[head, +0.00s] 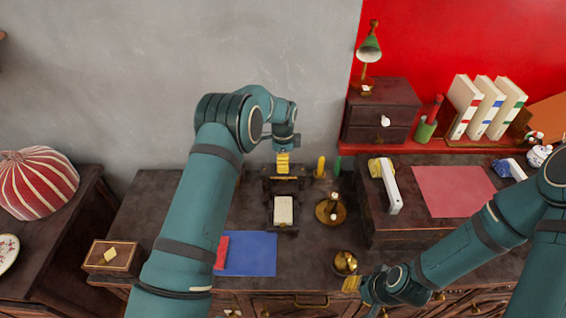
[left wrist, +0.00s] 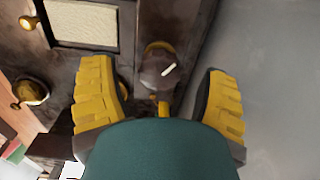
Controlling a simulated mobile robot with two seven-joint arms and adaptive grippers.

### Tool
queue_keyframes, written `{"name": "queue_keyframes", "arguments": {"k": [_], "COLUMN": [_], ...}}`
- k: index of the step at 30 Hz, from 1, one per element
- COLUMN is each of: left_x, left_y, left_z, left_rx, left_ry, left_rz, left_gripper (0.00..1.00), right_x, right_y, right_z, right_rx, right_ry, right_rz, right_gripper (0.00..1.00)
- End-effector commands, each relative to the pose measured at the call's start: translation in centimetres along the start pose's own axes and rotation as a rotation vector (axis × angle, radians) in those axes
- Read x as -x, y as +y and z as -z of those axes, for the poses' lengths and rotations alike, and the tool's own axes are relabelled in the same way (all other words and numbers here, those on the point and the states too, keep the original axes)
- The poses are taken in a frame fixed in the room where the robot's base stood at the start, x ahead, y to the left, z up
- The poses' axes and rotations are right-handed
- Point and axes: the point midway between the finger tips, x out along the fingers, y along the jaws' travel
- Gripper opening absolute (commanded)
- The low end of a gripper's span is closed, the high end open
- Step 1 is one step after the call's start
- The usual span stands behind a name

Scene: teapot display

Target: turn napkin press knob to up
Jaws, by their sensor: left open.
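The napkin press (head: 283,226) is a dark wooden piece with a cream panel, standing on the dark cabinet top; the panel (left wrist: 85,22) shows at upper left in the left wrist view. A round dark knob with a white pointer mark (left wrist: 158,72) shows in the left wrist view, its mark tilted. My left gripper (head: 283,162) is at the back of the press; its yellow fingers (left wrist: 158,75) are apart, one on each side of the knob, with no contact seen. The knob is hidden in the head view. My right gripper (head: 352,284) is low, near a brass bowl; its opening is unclear.
A brass candle holder (head: 331,209) and the brass bowl (head: 345,262) stand right of the press. A yellow candle-like piece (head: 321,167) is close to my left gripper. A blue mat (head: 252,254) lies in front. The grey wall (head: 150,80) is close behind.

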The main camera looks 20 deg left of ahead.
Motion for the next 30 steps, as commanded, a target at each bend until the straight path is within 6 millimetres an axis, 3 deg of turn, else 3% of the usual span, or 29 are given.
{"name": "queue_keyframes", "arguments": {"k": [13, 14, 19, 30], "left_x": [-1.00, -1.00, -0.99, -1.03], "left_y": [-0.03, -0.02, -0.03, -0.02], "left_z": [0.00, 0.00, 0.00, -0.02], "left_rx": [0.000, 0.000, 0.000, 0.039], "left_ry": [0.000, 0.000, 0.000, 0.000], "left_rz": [0.001, 0.001, 0.001, 0.001], "left_gripper": [0.75, 0.69, 0.09, 0.06], "right_x": [-0.06, -0.06, -0.06, -0.24], "right_y": [0.02, 0.02, 0.02, 0.09], "right_z": [-0.05, -0.05, -0.04, -0.09], "right_rx": [0.000, 0.000, 0.000, 0.000], "right_ry": [-0.001, -0.001, -0.001, -0.002], "right_rz": [0.000, 0.000, 0.000, 0.000], "right_gripper": [0.35, 0.35, 0.35, 0.35]}}
